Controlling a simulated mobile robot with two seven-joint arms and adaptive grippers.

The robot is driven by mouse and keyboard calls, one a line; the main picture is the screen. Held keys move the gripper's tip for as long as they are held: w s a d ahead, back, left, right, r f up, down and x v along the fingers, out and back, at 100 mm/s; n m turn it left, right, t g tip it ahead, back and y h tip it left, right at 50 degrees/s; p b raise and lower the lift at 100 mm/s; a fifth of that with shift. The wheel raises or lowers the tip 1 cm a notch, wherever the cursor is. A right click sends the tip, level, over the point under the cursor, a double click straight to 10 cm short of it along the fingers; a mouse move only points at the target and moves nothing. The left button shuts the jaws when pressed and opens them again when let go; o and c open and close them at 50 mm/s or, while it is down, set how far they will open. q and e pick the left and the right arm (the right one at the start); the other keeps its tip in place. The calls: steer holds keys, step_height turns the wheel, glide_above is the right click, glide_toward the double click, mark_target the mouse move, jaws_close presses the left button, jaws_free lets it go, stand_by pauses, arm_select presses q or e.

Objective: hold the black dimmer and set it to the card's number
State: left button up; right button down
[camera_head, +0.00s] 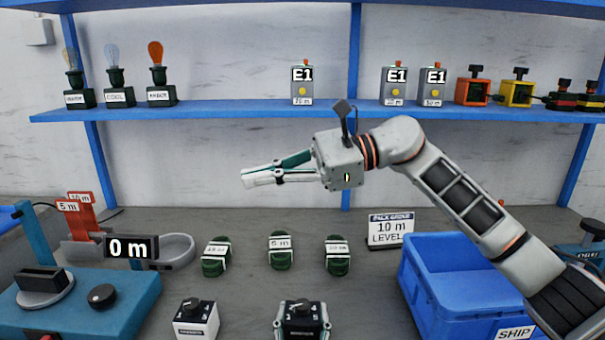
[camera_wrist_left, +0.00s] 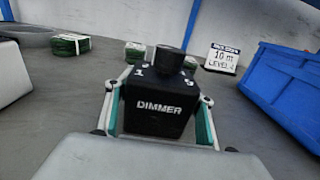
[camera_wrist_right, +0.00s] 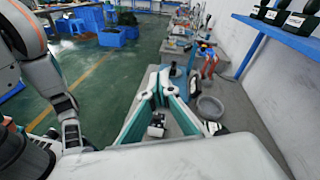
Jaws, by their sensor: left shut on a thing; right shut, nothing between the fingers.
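The black dimmer (camera_wrist_left: 158,108) stands upright in the left wrist view, with a round knob on top and the word DIMMER on its front. It also shows at the bottom of the head view (camera_head: 303,325). My left gripper (camera_head: 302,308) is shut on it, one finger on each side. Digits ring the knob, but its setting is unclear. The card (camera_head: 390,230) reads 10 m and LEVEL; in the left wrist view (camera_wrist_left: 222,58) the level digit is too small to read surely. My right gripper (camera_head: 247,179) is shut and empty, above the table left of centre.
A white box with a black knob (camera_head: 196,322) stands left of the dimmer. Several green coils (camera_head: 281,251) lie behind. A blue SHIP bin (camera_head: 465,290) is at right, under my right arm. A blue station (camera_head: 130,290) with a 0 m display (camera_head: 131,247) is at left.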

steer(key=s+a+f+n+g+h, duration=0.1)
steer(key=s+a+f+n+h, duration=0.1)
steer(key=s+f+n+h, duration=0.3)
steer(key=n+t+h, duration=0.2)
steer(key=t+h, duration=0.1)
steer(key=h, duration=0.8)
glide_toward(301, 309)
steer(key=s+f, duration=0.1)
steer(key=s, duration=0.1)
steer(key=shift+w+d+f, duration=0.1)
steer(key=shift+d+f, duration=0.05)
steer(key=shift+f, duration=3.35)
steer(key=shift+w, duration=0.2)
